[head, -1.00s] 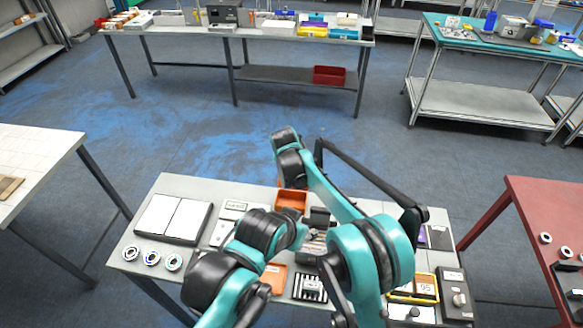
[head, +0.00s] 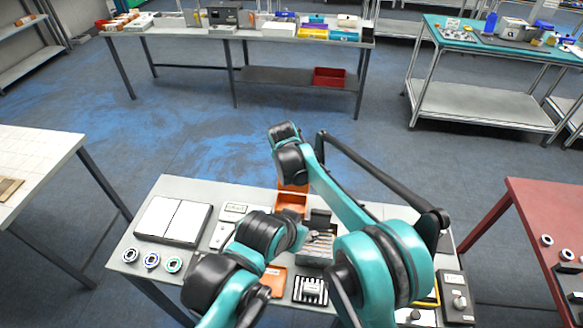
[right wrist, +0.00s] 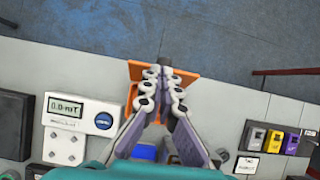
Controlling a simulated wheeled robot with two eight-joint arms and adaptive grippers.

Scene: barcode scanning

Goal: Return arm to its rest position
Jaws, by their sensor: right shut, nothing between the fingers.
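My right gripper (right wrist: 165,82) shows in the right wrist view with its purple fingers drawn together at the tips and nothing between them. It hangs above the grey worktable (right wrist: 100,30), in front of an orange bin (right wrist: 192,84) that it partly covers. In the head view my teal and black right arm reaches over the right half of the table, and its fingers cannot be made out. My left arm is bent low over the table's front middle. Its gripper is not visible.
The table bears a white two-panel pad (head: 173,219), several rings at the left, the orange bin (head: 291,203), a grey tool tray (head: 318,243) and a knobbed box (head: 457,298). A red table (head: 545,210) stands right. Blue floor lies open beyond.

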